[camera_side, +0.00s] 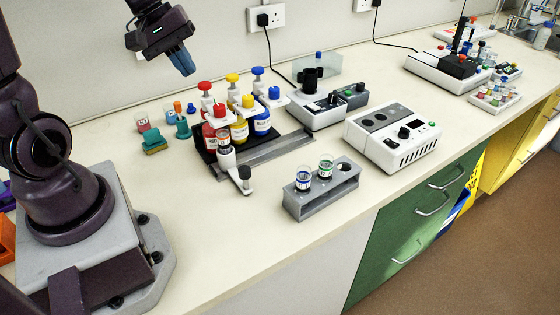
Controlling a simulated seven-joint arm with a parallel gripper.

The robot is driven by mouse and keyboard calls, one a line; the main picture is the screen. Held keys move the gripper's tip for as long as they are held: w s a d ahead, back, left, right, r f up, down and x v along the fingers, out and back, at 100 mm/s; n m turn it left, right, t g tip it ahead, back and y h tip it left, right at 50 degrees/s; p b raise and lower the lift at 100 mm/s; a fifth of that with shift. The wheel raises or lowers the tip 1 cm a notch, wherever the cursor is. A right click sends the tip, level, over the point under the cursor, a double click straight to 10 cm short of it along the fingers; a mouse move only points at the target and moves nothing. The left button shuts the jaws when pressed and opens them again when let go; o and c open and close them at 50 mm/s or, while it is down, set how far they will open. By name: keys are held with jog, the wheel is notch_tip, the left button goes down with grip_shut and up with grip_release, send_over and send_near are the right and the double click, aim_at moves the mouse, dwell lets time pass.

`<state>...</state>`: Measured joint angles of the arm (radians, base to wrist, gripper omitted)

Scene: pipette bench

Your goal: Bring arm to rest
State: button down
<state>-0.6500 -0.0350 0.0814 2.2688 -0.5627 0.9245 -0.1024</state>
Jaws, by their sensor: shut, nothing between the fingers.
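My gripper (184,62) is at the upper left, raised well above the bench near the back wall. Its blue fingers point down and are shut together, with nothing between them. It is apart from everything on the bench (250,265). My arm's base stands at the left end of the bench.
Red, yellow and blue bottles (239,125) stand in a dark rack right of my gripper. A grey holder (322,192) carries two vials near the front edge. White devices (394,135) stand further right. Small coloured items (154,139) lie below my gripper. The front-left bench is clear.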

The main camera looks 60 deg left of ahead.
jog(key=s+d+r+m+y, duration=0.1)
jog(key=s+d+r+m, duration=0.2)
jog(key=d+m, duration=0.3)
jog(key=s+d+r+m+t+y, duration=0.1)
jog(key=s+d+r+m+y, duration=0.1)
jog(key=d+m, duration=0.5)
notch_tip(320, 180, up, 3)
jog(key=shift+s+d+f+m+t, duration=0.15)
jog(key=shift+s+m+t, duration=0.15)
jog(key=shift+s, duration=0.25)
